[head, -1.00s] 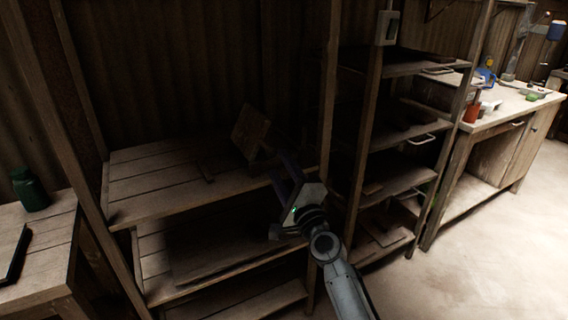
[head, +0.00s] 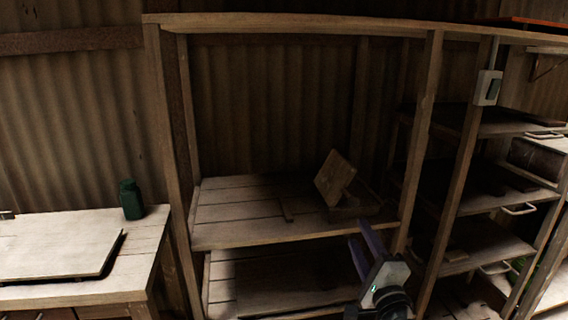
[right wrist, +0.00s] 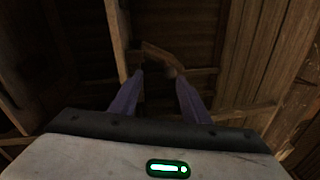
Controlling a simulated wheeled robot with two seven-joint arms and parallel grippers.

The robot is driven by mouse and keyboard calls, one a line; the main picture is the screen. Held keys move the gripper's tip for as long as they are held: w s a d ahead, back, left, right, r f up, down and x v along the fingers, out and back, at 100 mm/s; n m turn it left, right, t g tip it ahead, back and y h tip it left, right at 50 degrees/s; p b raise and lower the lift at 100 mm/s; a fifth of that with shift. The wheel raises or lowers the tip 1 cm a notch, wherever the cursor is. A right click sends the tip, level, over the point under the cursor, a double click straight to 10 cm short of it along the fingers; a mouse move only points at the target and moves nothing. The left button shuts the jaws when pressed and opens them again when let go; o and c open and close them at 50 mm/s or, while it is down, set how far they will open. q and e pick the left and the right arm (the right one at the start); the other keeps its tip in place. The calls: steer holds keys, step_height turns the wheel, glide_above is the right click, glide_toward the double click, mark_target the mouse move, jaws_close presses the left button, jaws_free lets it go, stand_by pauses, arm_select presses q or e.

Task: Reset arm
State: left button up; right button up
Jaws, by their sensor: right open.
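My right gripper (head: 362,238) is in the lower right of the head view, in front of the shelf unit, with its two purple-grey fingers pointing up and toward the shelf. It is open and empty. In the right wrist view the fingers (right wrist: 159,80) are apart with nothing between them, and dark wooden boards show beyond. My left gripper is not in view.
A square wooden board (head: 335,178) stands tilted at a low dark box (head: 356,203) on the shelf (head: 240,205). A small strip (head: 287,210) lies beside it. A wooden post (head: 420,140) stands right of the gripper. A table (head: 145,240) with a green jar (head: 131,199) is left.

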steer(key=s+a+f+n+g+y, duration=0.1)
steer(key=s+a+f+n+g, duration=0.15)
steer(key=s+f+n, duration=0.55)
steer(key=s+a+f+n+g, duration=0.1)
steer(key=s+f+n+g, duration=0.35)
steer(key=s+f, duration=0.75)
steer(key=s+f+n+g, duration=0.2)
steer(key=s+f+n, duration=0.2)
steer(key=s, duration=0.4)
steer(key=s+f+n+g, duration=0.2)
steer(key=s+f+n, duration=0.2)
steer(key=s+f, duration=0.3)
steer(key=shift+s+a+f+n, duration=0.25)
steer(key=shift+s+n, duration=0.1)
steer(key=shift+s, duration=0.8)
steer(key=shift+c, duration=0.5)
